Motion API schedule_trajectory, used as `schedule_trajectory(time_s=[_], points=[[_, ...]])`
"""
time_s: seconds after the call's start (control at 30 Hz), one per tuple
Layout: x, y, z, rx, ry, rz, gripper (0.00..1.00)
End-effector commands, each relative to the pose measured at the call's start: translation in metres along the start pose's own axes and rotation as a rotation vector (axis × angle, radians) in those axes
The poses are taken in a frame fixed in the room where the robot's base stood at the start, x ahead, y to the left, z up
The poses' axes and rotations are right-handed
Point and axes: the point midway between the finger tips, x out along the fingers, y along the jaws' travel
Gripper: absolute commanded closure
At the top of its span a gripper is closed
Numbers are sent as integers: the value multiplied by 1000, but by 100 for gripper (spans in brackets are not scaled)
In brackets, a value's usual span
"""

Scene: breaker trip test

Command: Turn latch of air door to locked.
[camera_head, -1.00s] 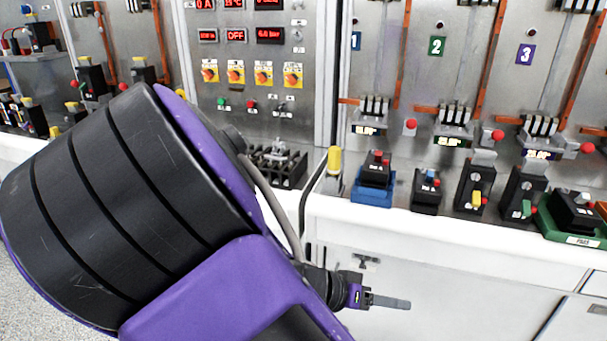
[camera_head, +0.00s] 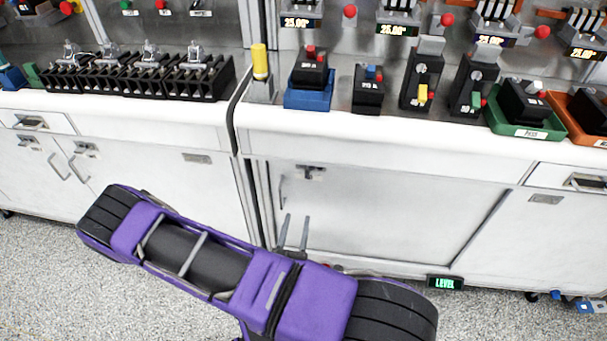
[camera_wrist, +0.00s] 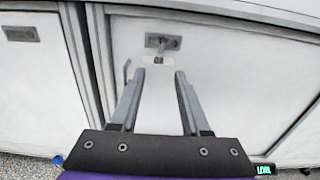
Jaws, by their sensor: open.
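The white cabinet door (camera_head: 400,215) stands shut below the counter, in the middle of the head view; I take it as the air door. Its small metal latch (camera_head: 311,173) sits near the top left of the door. In the wrist view the latch (camera_wrist: 163,43) is a plate with a dark knob, above a small label (camera_wrist: 157,61); its exact setting is too small to read. My gripper (camera_head: 297,220) is open and empty, in front of the door and below the latch. In the wrist view its fingertips (camera_wrist: 159,74) point toward the latch, apart from it.
A thin vertical handle (camera_head: 282,190) is on the door's left side, close to my gripper. The white counter (camera_head: 400,133) overhangs above and carries black breaker boxes (camera_head: 368,88). A green "LEVEL" display (camera_head: 445,283) is low at the right. Speckled floor (camera_head: 60,270) is clear at left.

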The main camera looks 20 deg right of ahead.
Motion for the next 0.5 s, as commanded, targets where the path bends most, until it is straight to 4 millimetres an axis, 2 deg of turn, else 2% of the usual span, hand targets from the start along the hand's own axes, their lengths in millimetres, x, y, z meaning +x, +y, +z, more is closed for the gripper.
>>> schedule_trajectory(time_s=[0.5], points=[[108, -1, 2, 6, -6, -4, 54]])
